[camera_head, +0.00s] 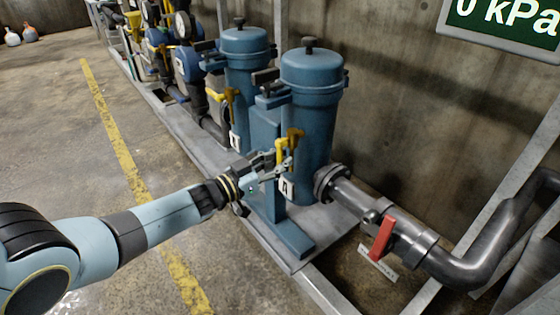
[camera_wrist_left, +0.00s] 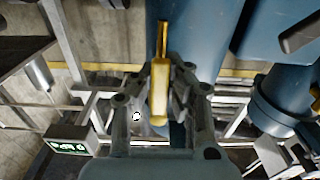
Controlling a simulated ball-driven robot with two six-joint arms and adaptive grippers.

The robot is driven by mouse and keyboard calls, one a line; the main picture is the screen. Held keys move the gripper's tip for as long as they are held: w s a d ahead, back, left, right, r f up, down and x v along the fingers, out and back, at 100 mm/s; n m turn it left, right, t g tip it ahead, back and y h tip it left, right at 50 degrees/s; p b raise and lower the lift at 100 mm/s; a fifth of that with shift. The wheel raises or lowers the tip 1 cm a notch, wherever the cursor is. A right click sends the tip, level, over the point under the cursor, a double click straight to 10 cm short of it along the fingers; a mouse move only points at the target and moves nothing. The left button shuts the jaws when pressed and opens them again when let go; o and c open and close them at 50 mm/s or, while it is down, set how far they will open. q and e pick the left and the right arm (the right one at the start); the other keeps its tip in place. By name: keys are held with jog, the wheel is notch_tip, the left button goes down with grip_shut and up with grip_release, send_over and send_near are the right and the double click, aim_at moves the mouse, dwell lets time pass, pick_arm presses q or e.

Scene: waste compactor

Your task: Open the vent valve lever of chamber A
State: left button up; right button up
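Chamber A is the nearer blue cylinder (camera_head: 312,120), with a white "A" plate (camera_head: 287,188) low on its side. Its yellow vent valve lever (camera_head: 281,152) sits on the cylinder's near side, just above the plate. My left gripper (camera_head: 283,164) is at this lever. In the left wrist view the yellow lever (camera_wrist_left: 160,85) lies between the two fingers of my left gripper (camera_wrist_left: 163,72). The fingers come close on both sides, but I cannot tell whether they touch it. My right gripper is not in view.
A second blue cylinder (camera_head: 246,70) with its own yellow lever (camera_head: 229,96) stands behind. A grey pipe with a red handle (camera_head: 382,239) runs at the right. A green "0 kPa" display (camera_head: 505,20) hangs at top right.

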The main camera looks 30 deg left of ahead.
pick_arm(q)
jog(key=o, duration=0.6)
jog(key=shift+s+f, duration=0.1)
jog(key=v, duration=1.2)
